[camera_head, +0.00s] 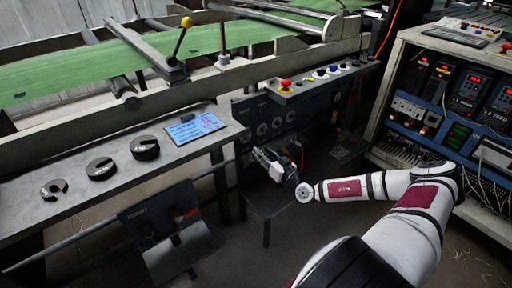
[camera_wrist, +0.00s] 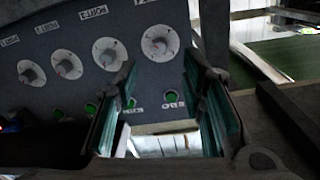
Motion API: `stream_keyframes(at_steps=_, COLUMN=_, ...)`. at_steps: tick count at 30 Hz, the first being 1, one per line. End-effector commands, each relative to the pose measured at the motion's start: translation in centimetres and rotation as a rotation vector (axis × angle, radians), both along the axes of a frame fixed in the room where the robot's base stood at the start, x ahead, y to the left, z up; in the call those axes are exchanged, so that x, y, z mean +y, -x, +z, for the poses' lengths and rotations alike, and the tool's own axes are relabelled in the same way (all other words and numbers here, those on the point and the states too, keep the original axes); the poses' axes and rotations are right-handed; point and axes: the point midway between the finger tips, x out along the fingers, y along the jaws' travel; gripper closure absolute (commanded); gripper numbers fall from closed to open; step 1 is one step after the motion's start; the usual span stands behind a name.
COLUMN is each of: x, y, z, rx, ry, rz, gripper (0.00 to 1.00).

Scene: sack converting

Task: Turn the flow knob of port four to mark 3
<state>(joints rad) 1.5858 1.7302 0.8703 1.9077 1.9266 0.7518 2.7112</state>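A dark panel carries a row of several pale round dials with grey knobs. In the wrist view the rightmost knob (camera_wrist: 158,44) lies ahead of the gap between my fingertips, with a small reddish mark near its middle. The other knobs, such as the one beside it (camera_wrist: 108,54), run off to the left. My gripper (camera_wrist: 160,76) is open and empty, apart from the knob. In the head view my gripper (camera_head: 268,158) is just in front of the panel (camera_head: 284,128), and some dials are partly hidden.
A row of small green lights (camera_wrist: 91,107) runs below the dials in the wrist view. A control ledge (camera_head: 318,78) with a red button juts out above the panel. A grey table (camera_head: 110,185) with dark round pieces stands left. An electrical cabinet (camera_head: 445,95) stands right.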

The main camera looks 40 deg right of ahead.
Motion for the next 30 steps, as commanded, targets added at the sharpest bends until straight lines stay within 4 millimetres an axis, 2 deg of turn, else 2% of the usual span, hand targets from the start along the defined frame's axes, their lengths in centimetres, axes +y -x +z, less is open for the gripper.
stream_keyframes(at_steps=3, x=-0.1, y=2.0, z=0.0, rx=0.0, ry=0.0, rz=-0.001, gripper=0.63)
stream_keyframes(at_steps=9, x=0.0, y=3.6, z=0.0, rx=0.0, ry=0.001, rz=0.0, gripper=0.63)
stream_keyframes(at_steps=30, x=0.0, y=3.8, z=0.0, rx=0.0, ry=0.0, rz=0.0, gripper=0.63)
